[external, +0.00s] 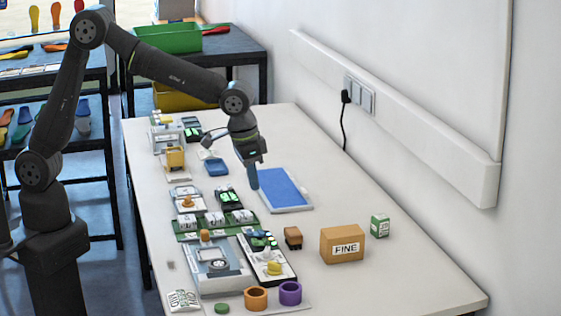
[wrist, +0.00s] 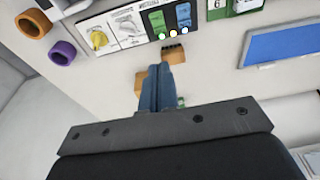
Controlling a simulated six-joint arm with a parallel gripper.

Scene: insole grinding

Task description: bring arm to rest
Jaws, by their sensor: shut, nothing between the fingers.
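My arm reaches over the white table (external: 400,285) from the left in the external view, bent at the elbow. My gripper (external: 253,180) points down, with its blue fingers closed together and nothing between them. In the external view its tips are beside the left edge of the blue pad (external: 283,186); I cannot tell the exact height. In the wrist view my gripper (wrist: 156,78) shows as two blue fingers side by side, and a small brown block (wrist: 173,55) appears just beyond the tips.
A box marked FINE (external: 342,244) and a green-white box (external: 380,225) stand at the right. Grinding equipment (external: 217,265), an orange ring (external: 255,298) and a purple ring (external: 290,293) are at the front. A wall with a power cord (external: 344,115) borders the table.

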